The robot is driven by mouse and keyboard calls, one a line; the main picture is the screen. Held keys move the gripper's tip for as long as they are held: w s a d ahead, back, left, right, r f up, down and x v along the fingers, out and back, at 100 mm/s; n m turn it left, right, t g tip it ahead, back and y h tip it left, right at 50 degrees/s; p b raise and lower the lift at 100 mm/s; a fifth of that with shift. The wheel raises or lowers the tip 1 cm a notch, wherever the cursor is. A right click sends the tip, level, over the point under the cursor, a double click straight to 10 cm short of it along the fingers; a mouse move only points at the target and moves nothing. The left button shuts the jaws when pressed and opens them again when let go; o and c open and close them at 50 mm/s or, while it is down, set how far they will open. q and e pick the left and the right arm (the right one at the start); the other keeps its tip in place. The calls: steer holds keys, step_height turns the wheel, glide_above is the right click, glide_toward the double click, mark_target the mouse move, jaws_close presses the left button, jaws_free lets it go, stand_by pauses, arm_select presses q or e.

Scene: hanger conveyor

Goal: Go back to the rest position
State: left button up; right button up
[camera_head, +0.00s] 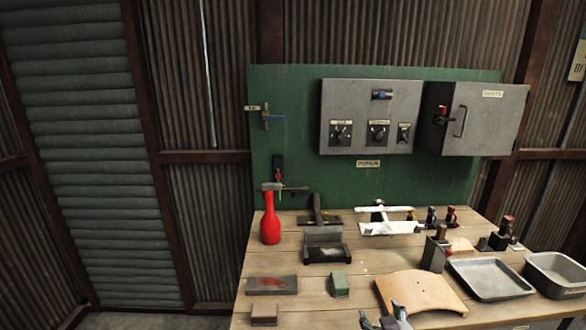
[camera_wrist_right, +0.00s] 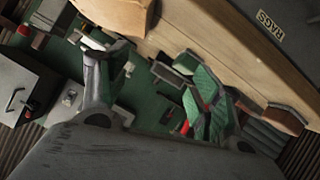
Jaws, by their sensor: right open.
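My right gripper (camera_head: 383,317) shows at the bottom edge of the head view, over the front of the wooden workbench (camera_head: 215,322). Only its fingers are in that view. In the right wrist view the gripper (camera_wrist_right: 152,60) has its two fingers spread wide apart, and I see nothing held between them. The bench and the green back panel appear tilted behind the fingers there. My left gripper is not in view.
A red bottle (camera_head: 270,222), a green block (camera_head: 339,284), a curved wooden piece (camera_head: 420,292) and a metal tray (camera_head: 490,279) stand on the bench. A grey control box (camera_head: 362,100) and a cabinet (camera_head: 495,118) hang on the green panel (camera_head: 285,90).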

steer(key=s+f+g+y, duration=0.2)
steer(key=s+f+g, duration=0.7)
steer(key=s+f, duration=0.6)
steer(key=s+f+g, duration=0.1)
steer(key=s+f, duration=0.1)
steer(key=f, duration=1.3)
steer(key=s+f, duration=0.3)
steer(key=f, duration=1.3)
steer(key=s+d+f, duration=0.2)
steer(key=s+f, duration=0.8)
steer(key=s, duration=0.1)
steer(key=s+d+f+g, duration=0.1)
steer(key=s+d+f, duration=0.1)
steer(key=s+f, duration=0.8)
steer(key=shift+s+d+f+g, duration=0.15)
steer(key=shift+s+g, duration=0.15)
steer(key=shift+s, duration=0.35)
